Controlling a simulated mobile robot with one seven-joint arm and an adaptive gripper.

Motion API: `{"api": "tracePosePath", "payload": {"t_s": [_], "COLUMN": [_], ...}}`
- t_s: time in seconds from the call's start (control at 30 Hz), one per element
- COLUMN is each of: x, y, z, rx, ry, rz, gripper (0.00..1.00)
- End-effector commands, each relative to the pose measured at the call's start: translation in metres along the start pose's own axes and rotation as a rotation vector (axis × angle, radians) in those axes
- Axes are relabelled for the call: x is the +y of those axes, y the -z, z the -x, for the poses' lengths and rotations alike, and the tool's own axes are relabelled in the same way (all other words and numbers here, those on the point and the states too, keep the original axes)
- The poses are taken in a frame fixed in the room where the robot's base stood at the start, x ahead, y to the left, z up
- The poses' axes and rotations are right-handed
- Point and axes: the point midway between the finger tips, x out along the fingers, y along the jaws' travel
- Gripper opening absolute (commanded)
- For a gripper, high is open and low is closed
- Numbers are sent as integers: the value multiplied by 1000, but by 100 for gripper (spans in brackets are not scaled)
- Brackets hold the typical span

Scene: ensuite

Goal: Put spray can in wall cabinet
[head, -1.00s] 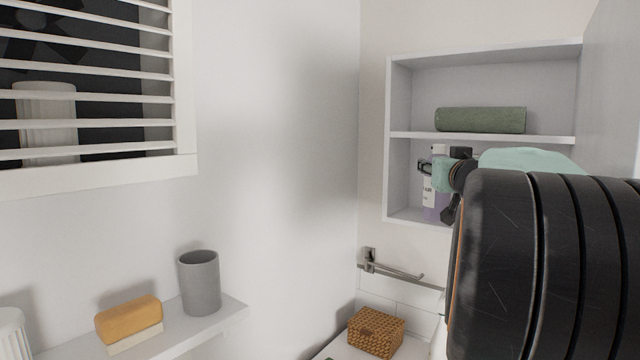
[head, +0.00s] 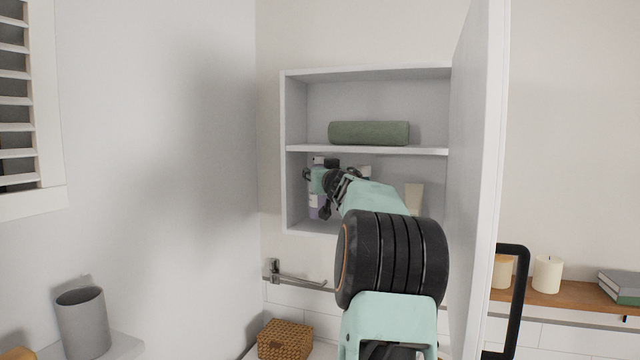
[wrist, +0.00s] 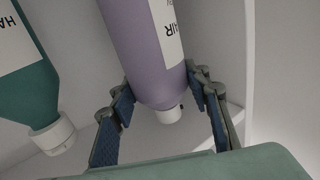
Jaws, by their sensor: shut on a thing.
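The spray can (wrist: 145,45) is lavender with a white label reading "HAIR" and a small white top. In the wrist view my gripper (wrist: 162,88) is shut on it, one finger on each side. In the head view, my gripper (head: 325,184) reaches into the lower left of the open wall cabinet (head: 375,150), below its middle shelf. Only a lavender and white part of the can (head: 313,206) shows there, the rest hidden behind the gripper. I cannot tell whether its base touches the cabinet floor.
A teal bottle (wrist: 28,90) is left of the can in the wrist view. A rolled green towel (head: 369,133) lies on the upper shelf. A beige item (head: 414,197) stands in the lower compartment. The open door (head: 482,120) bounds the right side; a towel bar (head: 295,278) is below.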

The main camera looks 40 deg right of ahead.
Motion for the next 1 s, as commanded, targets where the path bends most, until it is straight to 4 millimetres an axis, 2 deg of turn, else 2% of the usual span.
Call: {"api": "tracePosePath", "payload": {"t_s": [0.03, 0.2, 0.6, 0.63, 0.8, 1.0], "x": [-1, 0, 0, 0, 0, 0], "y": [-13, -29, -31, -33, -32, -32], "z": [0, 1, 1, 1, 1, 1], "rx": [-2, 0, -1, -2, -2, -2], "ry": [0, 0, -1, -1, -1, -1], "rz": [-1, 1, 0, 0, 0, 0], "gripper": [0, 0, 0, 44, 61, 61]}}
